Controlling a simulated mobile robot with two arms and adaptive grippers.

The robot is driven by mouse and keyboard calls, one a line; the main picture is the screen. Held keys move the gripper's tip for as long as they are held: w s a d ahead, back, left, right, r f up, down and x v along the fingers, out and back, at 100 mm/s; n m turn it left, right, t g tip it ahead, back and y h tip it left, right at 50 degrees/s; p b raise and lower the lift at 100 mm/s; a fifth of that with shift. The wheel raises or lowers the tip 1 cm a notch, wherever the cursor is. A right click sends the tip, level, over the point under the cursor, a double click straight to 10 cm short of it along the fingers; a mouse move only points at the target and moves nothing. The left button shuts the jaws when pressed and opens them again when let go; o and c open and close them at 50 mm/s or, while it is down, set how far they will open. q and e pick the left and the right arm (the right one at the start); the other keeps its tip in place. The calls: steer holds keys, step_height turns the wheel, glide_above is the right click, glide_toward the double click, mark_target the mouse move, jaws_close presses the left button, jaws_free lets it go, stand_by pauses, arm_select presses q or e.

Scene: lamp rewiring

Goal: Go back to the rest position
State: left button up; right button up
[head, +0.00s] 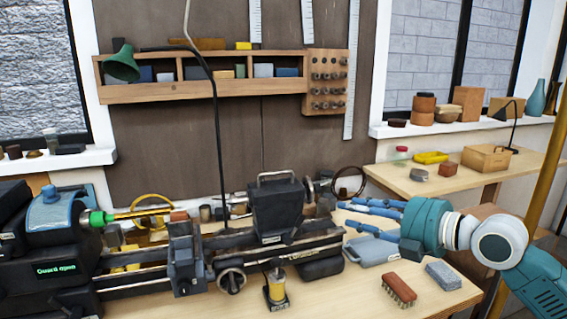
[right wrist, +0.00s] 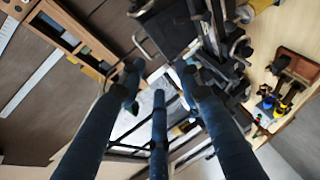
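My right gripper (head: 348,212) comes in from the right in the head view, teal with blue fingers pointing left. It is over the workbench, to the right of the lathe's black tailstock (head: 277,208). In the right wrist view its three dark blue fingers (right wrist: 158,80) stand apart, with nothing held between them. My left gripper is not in view.
The lathe (head: 65,235) fills the left and middle of the bench (head: 440,285). A brush (head: 398,290), a grey block (head: 443,275) and a grey-blue case (head: 372,250) lie near my right gripper. A green-shaded lamp (head: 122,65) hangs by the wall rack (head: 205,90).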

steer(key=s+a+f+m+g+h, duration=0.1)
steer(key=s+a+f+m, duration=0.15)
steer(key=f, duration=0.55)
steer(key=s+a+f+m+g+h, duration=0.15)
steer(key=s+f, duration=0.25)
steer(key=f, duration=0.4)
steer(key=s+a+f+m+g, duration=0.1)
steer(key=s+a+f+m, duration=0.2)
steer(key=f, duration=0.5)
steer(key=s+d+f+m+g+h, duration=0.2)
steer(key=s+d+f+m, duration=0.3)
steer(key=s, duration=0.4)
steer(key=s+d+f+m+g+h, duration=0.1)
steer(key=s+d+f+m+h, duration=0.15)
steer(key=s+f+m, duration=0.5)
steer(key=s+d+f+m+g+h, duration=0.2)
steer(key=s+d+f+m+h, duration=0.15)
steer(key=s, duration=0.75)
step_height(320, 180, down, 28)
steer(key=s+g, duration=0.1)
steer(key=s, duration=0.2)
steer(key=s+d+f+g, duration=0.1)
steer(key=s+d+f, duration=0.2)
steer(key=s+f, duration=1.2)
steer(key=shift+s+f+n, duration=0.15)
steer(key=shift+s+n, duration=0.25)
steer(key=shift+s, duration=0.3)
